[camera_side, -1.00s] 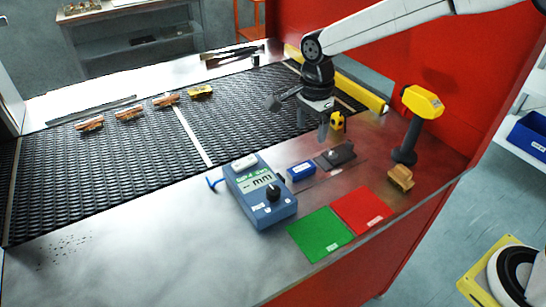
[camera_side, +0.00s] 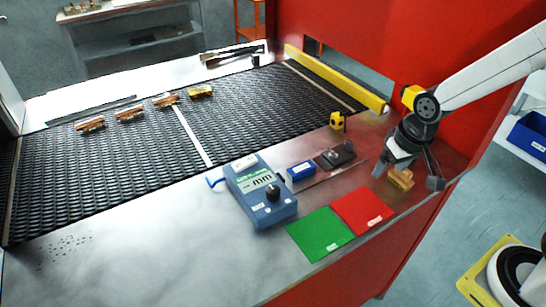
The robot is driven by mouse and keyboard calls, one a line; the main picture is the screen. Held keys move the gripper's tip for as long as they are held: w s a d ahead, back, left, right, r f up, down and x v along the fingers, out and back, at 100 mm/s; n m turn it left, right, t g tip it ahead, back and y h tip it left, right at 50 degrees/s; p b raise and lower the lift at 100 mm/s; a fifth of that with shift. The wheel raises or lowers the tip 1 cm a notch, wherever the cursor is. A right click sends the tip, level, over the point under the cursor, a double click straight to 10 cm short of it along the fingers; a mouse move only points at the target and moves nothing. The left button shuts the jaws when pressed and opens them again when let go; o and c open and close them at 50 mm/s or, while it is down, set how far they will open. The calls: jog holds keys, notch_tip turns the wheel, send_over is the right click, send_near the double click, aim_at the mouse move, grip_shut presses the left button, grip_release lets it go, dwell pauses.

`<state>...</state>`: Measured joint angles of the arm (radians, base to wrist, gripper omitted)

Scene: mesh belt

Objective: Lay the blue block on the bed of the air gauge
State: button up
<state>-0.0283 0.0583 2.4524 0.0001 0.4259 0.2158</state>
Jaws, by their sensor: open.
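Green (camera_side: 321,234) and red (camera_side: 363,210) mats lie at the front. A small yellow piece (camera_side: 338,121) stands by the black mesh belt (camera_side: 240,108), which carries several brown pieces and a yellowish one (camera_side: 200,91).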

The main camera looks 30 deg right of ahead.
jog(key=shift+s+d+f+n, duration=0.15)
jog(key=shift+s+n, duration=0.2)
jog(key=shift+s, duration=0.1)
jog(key=shift+s+d+f+n, duration=0.1)
jog(key=shift+s+d+n, duration=0.05)
jog(key=shift+s+n, duration=0.3)
jog(key=shift+s+d+f+n, duration=0.15)
jog(key=shift+s+n, duration=0.15)
jog(key=shift+s, duration=0.2)
